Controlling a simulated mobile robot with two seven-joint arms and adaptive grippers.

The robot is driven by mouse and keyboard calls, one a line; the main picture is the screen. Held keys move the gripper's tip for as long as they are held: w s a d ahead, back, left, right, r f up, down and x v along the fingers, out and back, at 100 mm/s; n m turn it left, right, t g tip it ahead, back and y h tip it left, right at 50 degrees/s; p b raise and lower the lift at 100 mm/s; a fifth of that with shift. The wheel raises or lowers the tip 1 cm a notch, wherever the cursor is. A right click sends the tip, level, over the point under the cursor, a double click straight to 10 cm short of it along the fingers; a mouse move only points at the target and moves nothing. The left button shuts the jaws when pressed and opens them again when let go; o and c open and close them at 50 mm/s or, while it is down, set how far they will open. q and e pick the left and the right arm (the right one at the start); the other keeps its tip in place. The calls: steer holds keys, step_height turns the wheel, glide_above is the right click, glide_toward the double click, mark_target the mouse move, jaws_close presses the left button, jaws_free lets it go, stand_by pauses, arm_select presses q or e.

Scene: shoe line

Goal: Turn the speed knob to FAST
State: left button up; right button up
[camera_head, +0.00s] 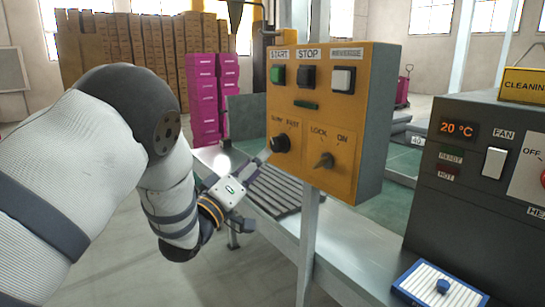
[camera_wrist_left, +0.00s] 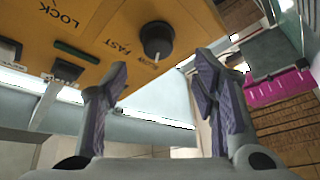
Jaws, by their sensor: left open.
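The black round speed knob (camera_head: 281,143) is on the yellow control panel (camera_head: 352,115), below the SLOW and FAST labels. In the left wrist view the knob (camera_wrist_left: 157,38) shows a small white mark at its edge, on the side of the SLOW label. My left gripper (camera_head: 258,164) is open and empty, just below and left of the knob in the head view. In the wrist view its fingertips (camera_wrist_left: 158,75) are spread with the knob ahead of the gap, apart from both fingers. My right gripper is not in view.
A LOCK/ON key switch (camera_head: 325,160) sits right of the knob. Green, black and white buttons (camera_head: 307,77) are above it. A dark heater box (camera_head: 482,165) stands at the right. A metal post (camera_head: 308,245) runs below the panel. Pink crates (camera_head: 203,95) are stacked behind.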

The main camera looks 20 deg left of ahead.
mark_target(275, 146)
arm_select(q)
steer(key=x, duration=0.4)
steer(key=b+x, duration=0.1)
steer(key=x, duration=0.1)
steer(key=shift+w+d, duration=0.2)
steer(key=shift+d, duration=0.2)
steer(key=shift+w+r, duration=0.1)
steer(key=shift+w, duration=0.2)
steer(key=shift+r, duration=0.1)
steer(key=shift+c, duration=0.4)
steer(key=c, duration=1.1)
